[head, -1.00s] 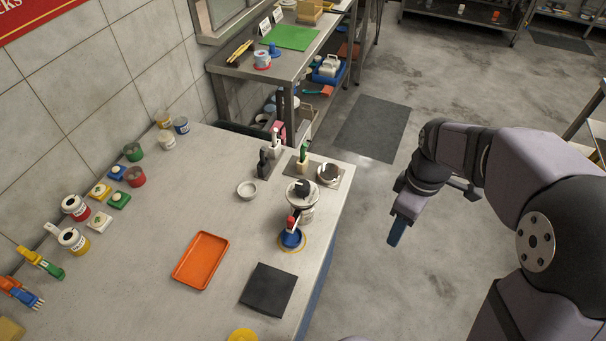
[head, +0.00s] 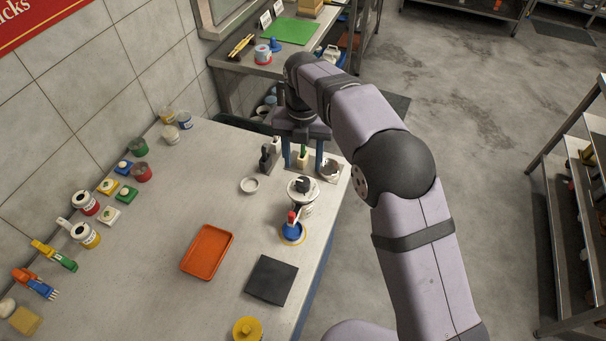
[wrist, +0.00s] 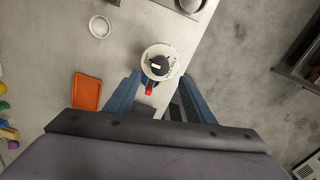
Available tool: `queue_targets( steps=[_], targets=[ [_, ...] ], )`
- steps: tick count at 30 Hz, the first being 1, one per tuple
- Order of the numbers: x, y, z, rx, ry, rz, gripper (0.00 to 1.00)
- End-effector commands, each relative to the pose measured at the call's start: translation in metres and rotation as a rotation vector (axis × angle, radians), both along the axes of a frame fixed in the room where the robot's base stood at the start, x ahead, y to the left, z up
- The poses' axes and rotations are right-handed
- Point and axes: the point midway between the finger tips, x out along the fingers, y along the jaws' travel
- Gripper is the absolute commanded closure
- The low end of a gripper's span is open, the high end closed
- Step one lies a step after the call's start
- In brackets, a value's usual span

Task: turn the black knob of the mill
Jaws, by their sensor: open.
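The mill (head: 301,200) is a white round-topped body on the counter near its right edge. Its black knob (head: 302,185) sits on top and also shows in the wrist view (wrist: 158,65), with a white mark on it. My gripper (head: 303,168) is open and empty, its two blue fingers pointing down. In the head view it appears just behind the mill. In the wrist view the knob lies just beyond the fingertips, roughly centred between them, and the gripper touches nothing that I can see.
A blue item with a red top (head: 292,230) stands close in front of the mill. A small white dish (head: 250,185) is left of it. Utensil holders and a round pot (head: 330,170) stand behind. An orange tray (head: 207,251) and dark mat (head: 271,280) lie nearer.

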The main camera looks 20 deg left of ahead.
Motion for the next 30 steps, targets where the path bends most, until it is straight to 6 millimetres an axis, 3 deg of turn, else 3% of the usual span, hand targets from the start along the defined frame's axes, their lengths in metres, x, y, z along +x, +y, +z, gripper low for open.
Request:
queue_targets(
  steps=[8, 21, 30],
  targets=[
    [0.000, -0.001, -0.010, -0.002, 0.003, 0.000, 0.51],
    [0.000, -0.001, -0.062, -0.001, 0.002, -0.002, 0.51],
    [0.000, -0.001, -0.073, 0.000, 0.000, -0.002, 0.51]
  ],
)
